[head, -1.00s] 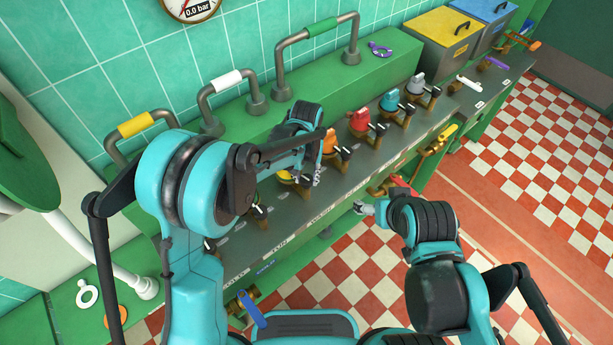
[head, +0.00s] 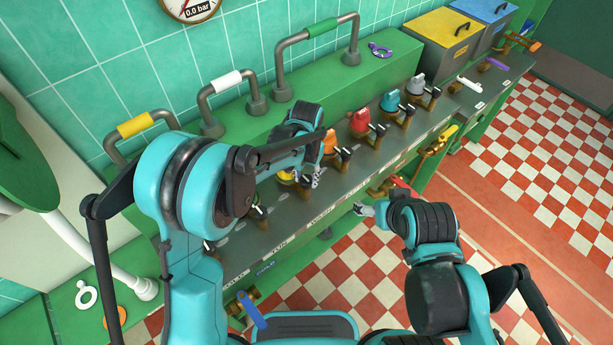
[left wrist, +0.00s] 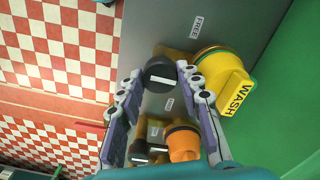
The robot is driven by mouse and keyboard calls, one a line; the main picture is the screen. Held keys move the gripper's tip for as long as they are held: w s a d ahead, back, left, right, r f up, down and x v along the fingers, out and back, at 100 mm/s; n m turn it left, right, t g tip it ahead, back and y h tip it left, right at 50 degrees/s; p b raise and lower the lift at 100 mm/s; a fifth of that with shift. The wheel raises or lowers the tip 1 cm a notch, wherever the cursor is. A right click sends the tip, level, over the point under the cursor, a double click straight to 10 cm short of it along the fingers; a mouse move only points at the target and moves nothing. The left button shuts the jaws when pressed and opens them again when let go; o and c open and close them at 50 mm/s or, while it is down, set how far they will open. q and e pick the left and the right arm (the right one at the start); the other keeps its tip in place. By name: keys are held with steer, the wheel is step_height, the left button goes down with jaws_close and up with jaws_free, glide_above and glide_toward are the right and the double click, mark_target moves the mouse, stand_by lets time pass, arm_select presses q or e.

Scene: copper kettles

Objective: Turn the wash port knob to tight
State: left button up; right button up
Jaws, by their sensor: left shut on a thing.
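The wash port is a yellow cap marked WASH (left wrist: 222,82); its yellow edge also shows in the head view (head: 286,176), partly hidden by my left gripper. Its knob (left wrist: 161,76) is round and black with a white pointer line, lying roughly level across the left wrist picture. My left gripper (left wrist: 158,73) is shut on this knob, one finger on each side. A FREE label (left wrist: 196,27) lies above the knob in that view, and a second, unreadable label (left wrist: 169,104) lies below it. My right gripper (head: 364,209) hangs by the counter's front edge; its jaws are too small to read.
Orange (head: 330,143), red (head: 359,122), teal (head: 390,100) and grey (head: 416,84) ports with black knobs run along the counter (head: 345,187). Pipe handles (head: 318,35) rise behind. The orange port (left wrist: 184,143) sits close below my left gripper in the wrist view.

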mark_target(307, 180)
arm_select(q)
steer(key=o, duration=1.2)
steer(key=shift+c, duration=0.2)
steer(key=shift+r, duration=0.1)
step_height(307, 180, up, 12)
